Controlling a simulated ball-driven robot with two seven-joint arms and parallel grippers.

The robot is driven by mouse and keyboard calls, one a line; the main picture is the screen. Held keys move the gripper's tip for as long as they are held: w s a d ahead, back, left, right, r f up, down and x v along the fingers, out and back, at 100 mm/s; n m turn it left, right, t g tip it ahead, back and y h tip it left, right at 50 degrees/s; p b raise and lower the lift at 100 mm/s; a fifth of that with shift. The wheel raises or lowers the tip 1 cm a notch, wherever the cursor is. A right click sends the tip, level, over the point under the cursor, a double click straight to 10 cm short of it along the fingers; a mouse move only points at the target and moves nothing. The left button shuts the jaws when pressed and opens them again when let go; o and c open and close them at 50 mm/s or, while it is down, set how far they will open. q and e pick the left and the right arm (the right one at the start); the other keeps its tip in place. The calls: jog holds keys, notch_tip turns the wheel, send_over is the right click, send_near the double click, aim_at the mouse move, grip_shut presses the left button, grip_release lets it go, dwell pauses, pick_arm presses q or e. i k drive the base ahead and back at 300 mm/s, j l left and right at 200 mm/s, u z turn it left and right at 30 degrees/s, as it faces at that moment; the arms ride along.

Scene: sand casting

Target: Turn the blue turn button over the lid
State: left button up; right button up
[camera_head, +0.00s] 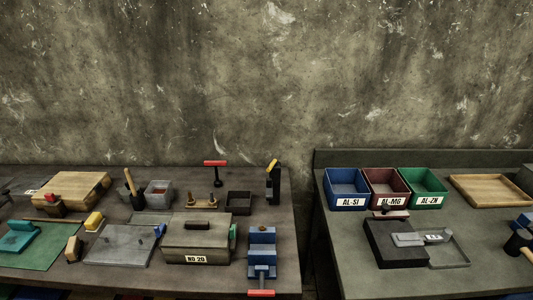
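A grey-brown box (196,258) with a label that seems to read "NO 20" stands near the front of the left bench. Its lid (190,233) is on top and carries a dark handle (197,224). A small blue piece (159,230), which may be the blue turn button, shows at the box's upper left edge. It is too small to tell whether it lies over the lid or beside it. A green piece (233,235) is at the box's right side. Neither of my grippers is in view.
A blue vise (262,245) with a red handle stands right of the box, and a grey plate (120,246) lies left. Behind are a grey bin (159,194) and a dark open box (239,202). A gap separates the right bench (360,285), which holds coloured bins.

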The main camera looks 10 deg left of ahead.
aim_at(159, 232)
jog(key=u, duration=1.35)
